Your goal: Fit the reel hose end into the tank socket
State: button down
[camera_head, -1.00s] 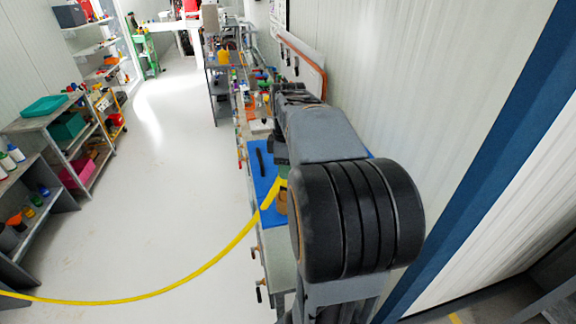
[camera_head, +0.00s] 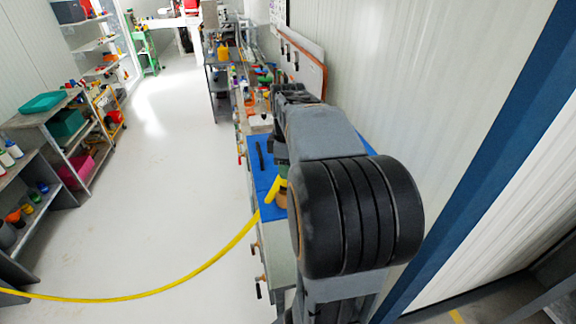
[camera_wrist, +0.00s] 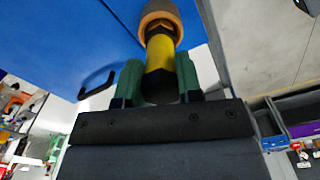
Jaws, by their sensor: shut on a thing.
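My gripper (camera_wrist: 160,82) has green fingers and is shut on the yellow reel hose end (camera_wrist: 160,55), which is dark at its near part. A tan-orange round piece (camera_wrist: 160,14) sits at the far end of the yellow part; I cannot tell if it is a fitting or the socket. In the head view the yellow hose (camera_head: 190,273) runs from the floor at left up to the bench edge, and its end (camera_head: 274,189) is beside a tan piece (camera_head: 281,200). My arm hides much of this spot. I cannot clearly identify the tank socket.
Handles (camera_head: 261,280) stick out from the bench front. A white wall is close on the right. Shelves (camera_head: 40,105) stand at left, with clear floor (camera_head: 150,200) between.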

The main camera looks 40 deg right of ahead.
jog(key=shift+f, duration=0.25)
jog(key=c, duration=0.7)
grip_release()
jog(key=shift+r, duration=0.1)
notch_tip(320, 180, up, 14)
jog(key=shift+f, duration=0.2)
